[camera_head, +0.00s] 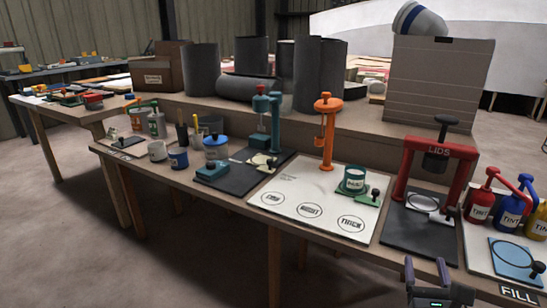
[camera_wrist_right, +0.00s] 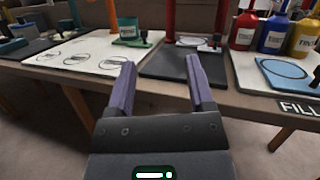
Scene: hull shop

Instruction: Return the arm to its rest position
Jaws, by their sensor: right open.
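My right gripper (camera_head: 426,278) is at the bottom right of the head view, low in front of the table's front edge. In the right wrist view the gripper (camera_wrist_right: 160,82) shows two purple fingers spread apart with nothing between them. The fingers point toward the table edge and the dark mat of the red LIDS press (camera_head: 440,165). My left gripper is in neither view.
The long table (camera_head: 262,212) carries a white mat (camera_head: 310,205) with a green-based tin (camera_head: 355,178), an orange stand (camera_head: 327,140), a teal press (camera_head: 275,130) and tint bottles (camera_head: 478,205). The floor (camera_head: 130,265) in front is clear.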

